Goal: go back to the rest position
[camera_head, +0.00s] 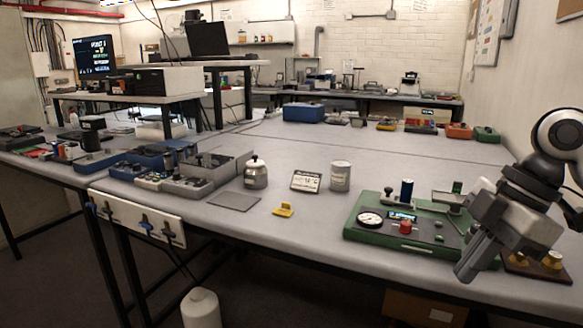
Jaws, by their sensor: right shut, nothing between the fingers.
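My right gripper (466,273) is shut and empty at the right of the view. It points down and to the left, above the right end of a green test fixture (374,233), and hides part of it. I cannot tell whether it touches the fixture. The fixture carries a round white dial gauge (370,219), a red knob (405,227) and an upright dark blue cylinder (406,190). My left gripper is not in view.
A brown board (540,268) with brass parts lies right of the gripper. A grey canister (340,176), a label stand (306,181), a yellow block (284,210) and a metal bottle (256,173) stand left of the fixture. The grey table (300,250) is bare along its front.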

